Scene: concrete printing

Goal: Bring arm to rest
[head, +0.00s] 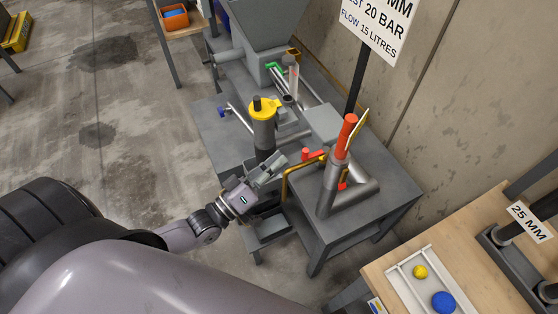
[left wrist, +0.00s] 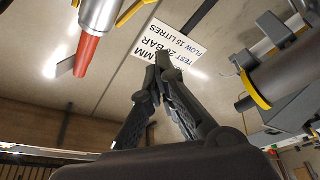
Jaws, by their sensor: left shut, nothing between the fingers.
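My left arm comes in from the left in the head view. Its gripper (head: 273,168) is beside the grey pump bench (head: 385,190), just in front of the dark cylinder with a yellow cap (head: 263,110). In the left wrist view the two fingers of my left gripper (left wrist: 162,62) meet at their tips, with nothing between them. To the right of the gripper in the head view stands a grey pipe with a red top (head: 347,135); it also shows in the left wrist view (left wrist: 88,50). I cannot tell whether the gripper touches the bench. My right gripper is not in view.
A bent brass pipe (head: 287,185) and a small grey tray (head: 268,232) are close to the gripper. A sign (head: 378,25) stands behind the bench. A wooden table (head: 470,245) with a white tray (head: 408,275) is at lower right. The concrete floor (head: 110,120) at left is largely clear.

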